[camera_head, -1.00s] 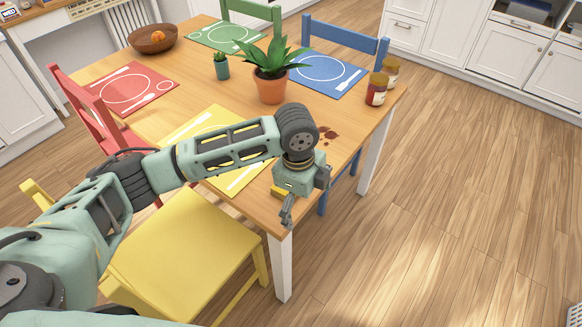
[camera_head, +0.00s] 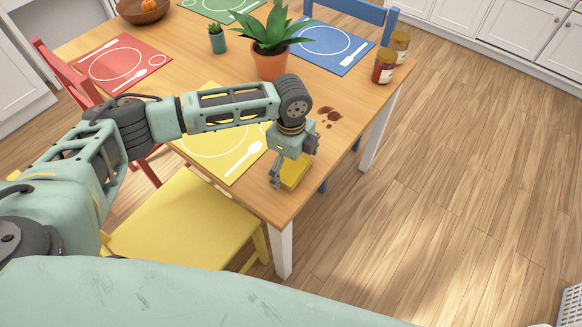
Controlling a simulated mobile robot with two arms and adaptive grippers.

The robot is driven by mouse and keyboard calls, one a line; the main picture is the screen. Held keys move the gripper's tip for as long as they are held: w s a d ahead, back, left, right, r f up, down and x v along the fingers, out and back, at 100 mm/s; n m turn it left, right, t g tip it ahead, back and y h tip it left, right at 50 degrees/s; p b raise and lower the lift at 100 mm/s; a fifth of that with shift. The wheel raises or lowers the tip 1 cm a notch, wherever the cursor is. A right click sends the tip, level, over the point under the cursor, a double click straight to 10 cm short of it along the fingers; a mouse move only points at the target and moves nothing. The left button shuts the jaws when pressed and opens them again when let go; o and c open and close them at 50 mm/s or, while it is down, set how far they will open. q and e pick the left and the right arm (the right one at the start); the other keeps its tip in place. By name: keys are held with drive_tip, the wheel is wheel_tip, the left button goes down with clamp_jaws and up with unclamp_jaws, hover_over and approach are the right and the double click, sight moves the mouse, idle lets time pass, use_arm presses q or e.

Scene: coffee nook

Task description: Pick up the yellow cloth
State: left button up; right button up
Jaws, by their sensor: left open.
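The yellow cloth (camera_head: 296,175) lies on the wooden table near its front right corner, a small folded yellow block. My left gripper (camera_head: 284,170) is directly over it, pointing down, with its fingers apart. One finger shows at the cloth's left side; the gripper hides part of the cloth's far side. I cannot tell whether the fingers touch the cloth. My right gripper is not in view.
A brown spill (camera_head: 329,116) marks the table (camera_head: 215,72) behind the cloth. A large potted plant (camera_head: 270,62) and two jars (camera_head: 384,66) stand farther back. A yellow placemat (camera_head: 232,150) lies left of the cloth. A yellow chair (camera_head: 185,225) stands in front.

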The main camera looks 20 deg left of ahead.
sight(292, 167)
use_arm(q)
drive_tip(key=c, duration=0.3)
drive_tip(key=shift+c, duration=0.9)
drive_tip(key=c, duration=0.5)
drive_tip(key=shift+o, duration=0.2)
drive_tip(key=shift+r, duration=0.35)
wheel_tip(292, 167, up, 4)
drive_tip(key=shift+f+b, duration=0.2)
drive_tip(key=shift+b, duration=0.1)
drive_tip(key=s+d+r, duration=0.1)
drive_tip(key=d+r, duration=0.2)
drive_tip(key=d, duration=0.2)
drive_tip(key=s+d+r+b, duration=0.1)
drive_tip(key=s+d+r, duration=0.1)
drive_tip(key=d, duration=0.4)
drive_tip(key=shift+d+r, duration=0.2)
drive_tip(key=shift+r, duration=0.65)
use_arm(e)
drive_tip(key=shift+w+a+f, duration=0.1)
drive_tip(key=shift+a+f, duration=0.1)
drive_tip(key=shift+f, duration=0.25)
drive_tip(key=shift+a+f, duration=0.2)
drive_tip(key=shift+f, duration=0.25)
